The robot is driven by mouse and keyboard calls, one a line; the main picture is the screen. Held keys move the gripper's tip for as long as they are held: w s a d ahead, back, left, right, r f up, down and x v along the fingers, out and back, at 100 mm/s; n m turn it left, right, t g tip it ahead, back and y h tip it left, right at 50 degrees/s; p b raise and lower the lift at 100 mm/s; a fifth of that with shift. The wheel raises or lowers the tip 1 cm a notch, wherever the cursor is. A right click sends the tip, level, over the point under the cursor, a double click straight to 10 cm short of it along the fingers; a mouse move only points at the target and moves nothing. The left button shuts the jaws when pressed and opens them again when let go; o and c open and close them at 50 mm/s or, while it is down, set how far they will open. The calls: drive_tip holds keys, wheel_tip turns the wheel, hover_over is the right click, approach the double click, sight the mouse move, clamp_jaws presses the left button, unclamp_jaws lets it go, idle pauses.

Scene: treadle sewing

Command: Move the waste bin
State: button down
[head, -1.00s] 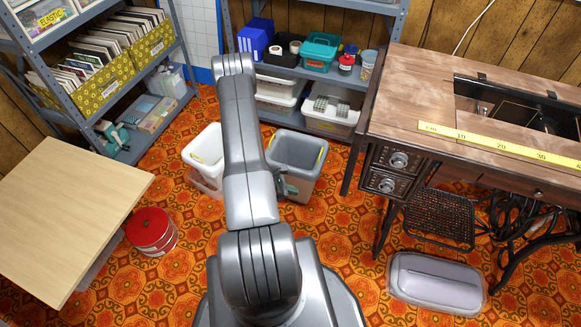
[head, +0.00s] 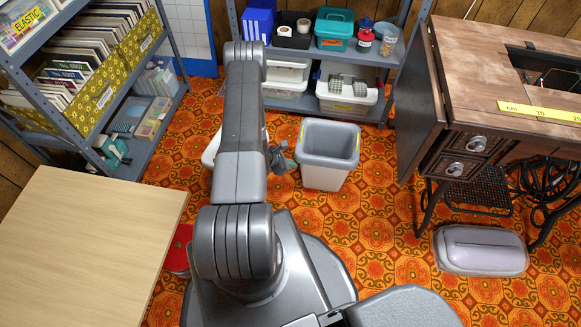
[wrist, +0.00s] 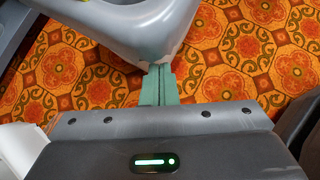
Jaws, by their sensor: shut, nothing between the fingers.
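A grey bin with a paler lower body and yellow marks at its rim (head: 328,157) stands upright on the patterned floor in the head view, right of my arm. A second, white container (head: 211,150) is mostly hidden behind my arm; I cannot tell which one is the waste bin. My gripper (head: 281,160) is low, at the grey bin's left side. In the wrist view, its greenish fingers (wrist: 159,84) are shut with nothing between them. Their tips meet the lower corner of a pale grey bin (wrist: 135,28); I cannot tell whether they touch it.
A wooden table (head: 85,240) is at left, with a red tin (head: 179,250) partly hidden beside it. Shelving (head: 370,74) stands behind the grey bin. The sewing table (head: 500,90) and a lidded pale case (head: 481,249) are at right. Floor right of the bin is clear.

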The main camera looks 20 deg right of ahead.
drive_tip(key=shift+d, duration=0.1)
drive_tip(key=d+b, duration=0.9)
drive_tip(key=d, duration=1)
drive_tip(key=shift+w+d, duration=0.15)
